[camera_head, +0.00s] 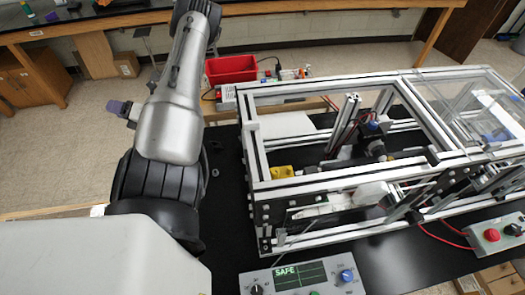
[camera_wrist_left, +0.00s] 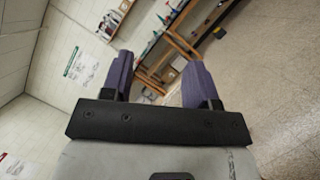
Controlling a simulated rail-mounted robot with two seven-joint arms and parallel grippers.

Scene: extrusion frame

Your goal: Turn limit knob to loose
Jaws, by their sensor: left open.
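A grey control box (camera_head: 262,277) stands at the bottom of the head view, in front of the extrusion frame. Its screen (camera_head: 300,276) reads SAFE in green. A black knob (camera_head: 256,290) is to the left of the screen and a blue knob (camera_head: 347,275) to the right. Their labels are too small to read, so I cannot tell which is the limit knob. My left gripper (camera_head: 118,108) is far from the box, at the upper left, pointing away from it. In the left wrist view its purple fingers (camera_wrist_left: 158,82) are apart with nothing between them. My right gripper is not in view.
The aluminium extrusion frame (camera_head: 255,172) fills the right half of the black table. A second box at the right has a red button (camera_head: 491,235) and a black knob (camera_head: 513,229). A red bin (camera_head: 231,69) is behind.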

